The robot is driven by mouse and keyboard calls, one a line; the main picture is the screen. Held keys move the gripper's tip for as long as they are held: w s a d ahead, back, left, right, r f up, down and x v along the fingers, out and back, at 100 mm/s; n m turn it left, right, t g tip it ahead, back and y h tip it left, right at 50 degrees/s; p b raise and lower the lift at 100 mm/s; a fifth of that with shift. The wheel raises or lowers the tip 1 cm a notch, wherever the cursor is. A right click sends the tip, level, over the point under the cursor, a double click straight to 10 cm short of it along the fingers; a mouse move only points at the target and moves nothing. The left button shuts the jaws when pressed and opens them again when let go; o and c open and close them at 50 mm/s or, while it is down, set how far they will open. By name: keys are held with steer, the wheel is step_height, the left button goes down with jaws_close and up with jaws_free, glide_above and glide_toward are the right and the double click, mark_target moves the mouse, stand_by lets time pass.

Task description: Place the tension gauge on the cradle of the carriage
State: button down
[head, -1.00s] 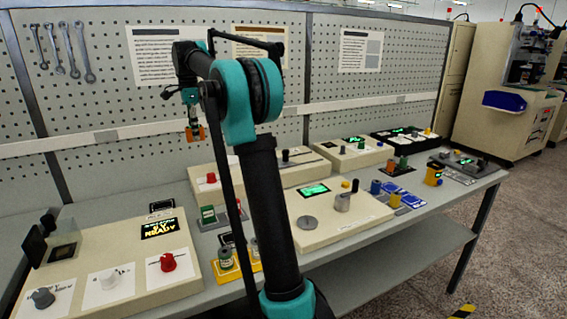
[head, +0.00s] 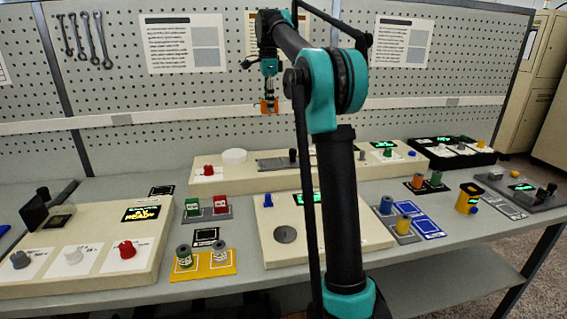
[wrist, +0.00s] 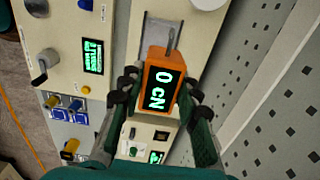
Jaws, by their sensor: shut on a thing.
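My gripper (wrist: 160,98) is shut on the orange tension gauge (wrist: 162,76), whose dark screen reads "0 CN" in green. In the head view the gauge (head: 268,106) hangs below my wrist, in the air in front of the pegboard and above the long cream bench unit. A grey slotted rail (head: 272,164) lies on that unit, with a dark knob (head: 292,155) near its right end. In the wrist view the rail (wrist: 173,28) runs beyond and under the gauge. The gauge covers part of the rail, and I cannot make out the carriage's cradle.
A white disc (head: 235,156) and a red knob (head: 209,169) stand on the long unit left of the rail. The pegboard (head: 225,100) rises close behind. A cream unit with a grey disc (head: 285,234) and a yellow tray with spools (head: 210,264) stand in front.

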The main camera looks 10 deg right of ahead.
mark_target(272, 163)
steer(key=shift+d+f, duration=0.15)
steer(key=shift+f, duration=0.1)
step_height(272, 163, down, 19)
steer(key=shift+f, duration=0.2)
steer(key=shift+f, duration=0.1)
steer(key=c, duration=1.1)
jaws_free()
step_height(272, 163, up, 12)
